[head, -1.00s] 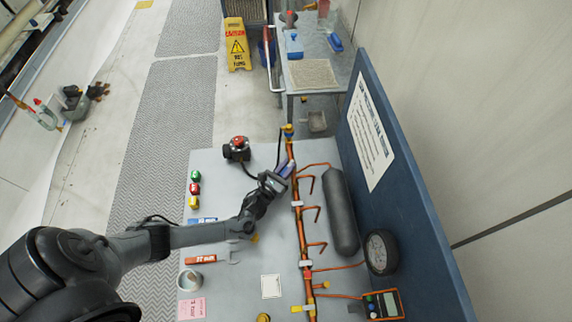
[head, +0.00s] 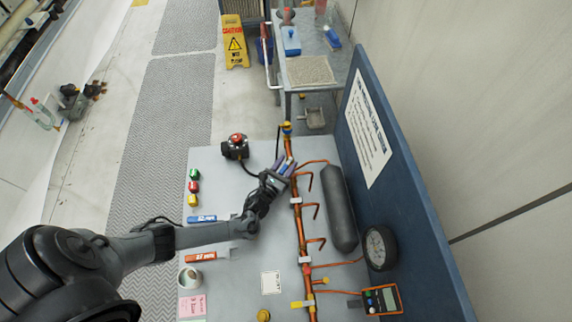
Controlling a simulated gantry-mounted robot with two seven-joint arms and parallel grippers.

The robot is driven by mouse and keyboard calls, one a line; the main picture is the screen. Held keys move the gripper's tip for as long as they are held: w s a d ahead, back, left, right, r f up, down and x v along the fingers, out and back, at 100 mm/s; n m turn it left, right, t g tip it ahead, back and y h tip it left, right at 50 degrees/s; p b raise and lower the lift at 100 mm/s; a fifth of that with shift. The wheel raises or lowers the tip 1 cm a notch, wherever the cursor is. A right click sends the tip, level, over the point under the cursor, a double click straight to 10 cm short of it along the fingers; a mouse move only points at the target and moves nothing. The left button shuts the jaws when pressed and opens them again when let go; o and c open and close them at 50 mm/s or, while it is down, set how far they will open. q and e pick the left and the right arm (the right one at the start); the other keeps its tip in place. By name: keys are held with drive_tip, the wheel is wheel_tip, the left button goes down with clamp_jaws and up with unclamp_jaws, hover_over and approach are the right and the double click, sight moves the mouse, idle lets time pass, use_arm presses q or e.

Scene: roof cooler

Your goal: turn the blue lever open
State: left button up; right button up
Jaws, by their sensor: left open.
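A copper pipe (head: 300,238) runs along the grey bench. My left gripper (head: 286,166) is at its upper stretch, fingers pointing up and right, jaws open. Blue-violet parts show at the fingertips, right by the pipe. I cannot tell which of them are finger pads and which may be the blue lever, as the gripper covers that spot. No blue lever stands out clearly elsewhere on the pipe. A yellow-and-blue fitting (head: 286,128) sits at the pipe's top end. My right gripper is not in view.
A grey cylinder (head: 340,208) and a round gauge (head: 380,248) stand right of the pipe, before a blue panel (head: 408,190). A black box with a red button (head: 236,147) is left of the gripper. A yellow lever (head: 302,304) and a meter (head: 382,300) are lower down.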

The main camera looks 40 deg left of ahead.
use_arm(q)
drive_tip(key=s, duration=0.3)
drive_tip(key=s+d, duration=0.1)
drive_tip(key=s, duration=0.3)
drive_tip(key=s+d+p, duration=0.1)
drive_tip(key=s, duration=0.2)
drive_tip(key=shift+s, duration=0.3)
drive_tip(key=shift+c, duration=0.4)
